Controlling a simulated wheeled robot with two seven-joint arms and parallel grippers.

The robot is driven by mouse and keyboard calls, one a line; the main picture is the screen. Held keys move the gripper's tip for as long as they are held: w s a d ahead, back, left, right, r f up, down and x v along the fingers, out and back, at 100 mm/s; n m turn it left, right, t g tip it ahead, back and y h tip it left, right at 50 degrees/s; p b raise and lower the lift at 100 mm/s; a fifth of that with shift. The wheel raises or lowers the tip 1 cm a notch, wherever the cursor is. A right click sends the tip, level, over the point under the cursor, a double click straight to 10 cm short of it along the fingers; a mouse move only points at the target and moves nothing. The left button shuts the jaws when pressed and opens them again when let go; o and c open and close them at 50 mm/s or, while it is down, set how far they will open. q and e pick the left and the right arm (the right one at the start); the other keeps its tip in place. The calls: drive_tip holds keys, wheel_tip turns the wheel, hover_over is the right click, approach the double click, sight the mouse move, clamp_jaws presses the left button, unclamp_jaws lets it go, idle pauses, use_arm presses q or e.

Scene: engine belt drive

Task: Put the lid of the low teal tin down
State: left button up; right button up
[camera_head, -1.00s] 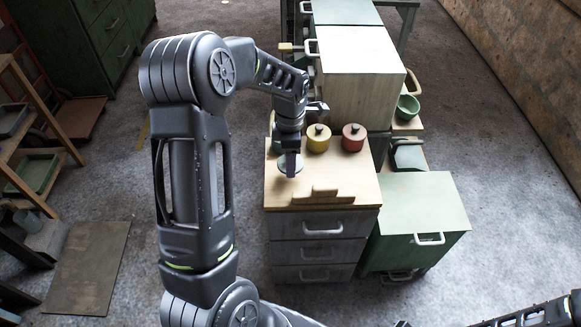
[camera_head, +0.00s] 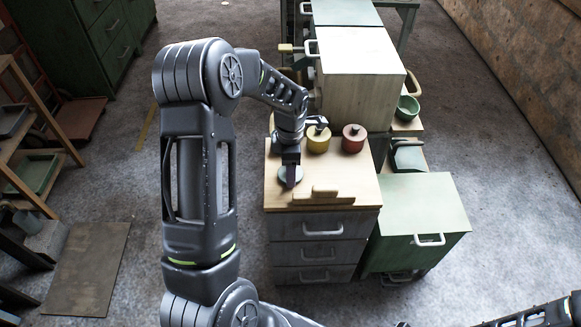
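The lid of the low teal tin (camera_head: 284,178) is a small, pale teal disc over the front left part of the wooden top of the drawer cabinet (camera_head: 340,184). My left gripper (camera_head: 291,180) points down over the lid, its fingers closed at the lid's middle, where the knob is hidden. The lid is at or just above the wooden top; I cannot tell whether it touches. The teal tin itself is hidden behind my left gripper and wrist. My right gripper is out of view; only part of my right arm shows at the bottom right.
A yellow lidded tin (camera_head: 318,143) and a red lidded tin (camera_head: 353,142) stand behind on the same top. A stepped wooden block (camera_head: 318,195) lies near its front edge, close to the lid. A tall pale cabinet (camera_head: 362,80) rises behind. A green cabinet (camera_head: 425,210) stands right.

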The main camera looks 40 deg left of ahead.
use_arm(q)
drive_tip(key=o, duration=1.3)
drive_tip(key=shift+f, duration=0.1)
drive_tip(key=shift+r, duration=0.3)
wheel_tip(320, 180, up, 12)
drive_tip(key=shift+p, duration=0.45)
drive_tip(key=shift+s+f, duration=0.1)
drive_tip(key=shift+f, duration=0.1)
